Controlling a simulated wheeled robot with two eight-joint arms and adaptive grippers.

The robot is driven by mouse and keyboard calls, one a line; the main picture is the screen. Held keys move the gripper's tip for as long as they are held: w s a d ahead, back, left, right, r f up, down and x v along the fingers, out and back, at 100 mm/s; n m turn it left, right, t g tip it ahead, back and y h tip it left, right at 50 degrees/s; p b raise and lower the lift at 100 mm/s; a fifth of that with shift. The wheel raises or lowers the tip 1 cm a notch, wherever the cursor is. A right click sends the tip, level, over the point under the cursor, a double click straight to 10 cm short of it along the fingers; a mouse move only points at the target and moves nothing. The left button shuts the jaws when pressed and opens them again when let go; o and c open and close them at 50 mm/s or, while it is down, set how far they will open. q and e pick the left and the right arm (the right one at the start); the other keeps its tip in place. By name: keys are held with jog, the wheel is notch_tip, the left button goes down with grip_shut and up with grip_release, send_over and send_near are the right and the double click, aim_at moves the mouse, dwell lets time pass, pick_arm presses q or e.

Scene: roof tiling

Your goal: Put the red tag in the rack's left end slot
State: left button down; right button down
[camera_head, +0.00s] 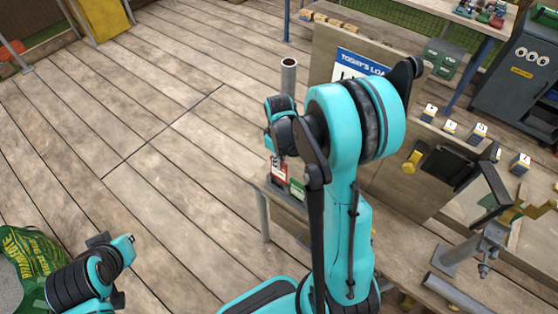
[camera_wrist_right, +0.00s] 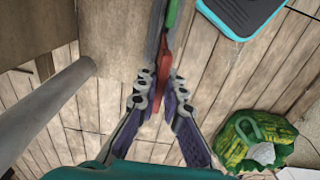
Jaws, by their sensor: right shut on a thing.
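The red tag (camera_head: 278,168) stands upright at the left end of a small grey rack (camera_head: 281,196) in the head view. A green tag (camera_head: 297,188) stands to its right. In the right wrist view my right gripper (camera_wrist_right: 164,88) is shut on the red tag (camera_wrist_right: 164,64), with the green tag (camera_wrist_right: 173,12) just beyond it. I cannot tell whether the red tag's foot is down in the slot. In the head view my right arm hides most of the gripper. My left arm shows at the lower left, but its jaws cannot be made out.
A wooden panel with a blue-and-white sign (camera_head: 355,66) stands behind the rack, with a grey post (camera_head: 288,77) beside it. Small labelled blocks (camera_head: 449,127) and a black tray (camera_head: 450,160) lie to the right. A green bag (camera_head: 30,262) lies lower left.

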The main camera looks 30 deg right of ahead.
jog(key=shift+f+b, duration=2.4)
jog(key=shift+f, duration=0.5)
jog(key=c, duration=1.6)
grip_release()
jog(key=shift+r, duration=0.1)
notch_tip(320, 180, up, 12)
jog(key=shift+f, duration=0.1)
jog(key=shift+s+a+r+m+t+b, duration=0.2)
jog(key=shift+s+a+r+m+t, duration=0.5)
jog(key=shift+s+a+t, duration=0.8)
jog(key=shift+s+a+r+m+t+b, duration=0.15)
jog(key=shift+s+a+r+m+t, duration=0.55)
jog(key=shift+s+a, duration=1.45)
jog(key=shift+s+a+r+m+t+b, duration=0.3)
jog(key=shift+s+a+m+t, duration=0.6)
jog(key=shift+s+a+t, duration=0.7)
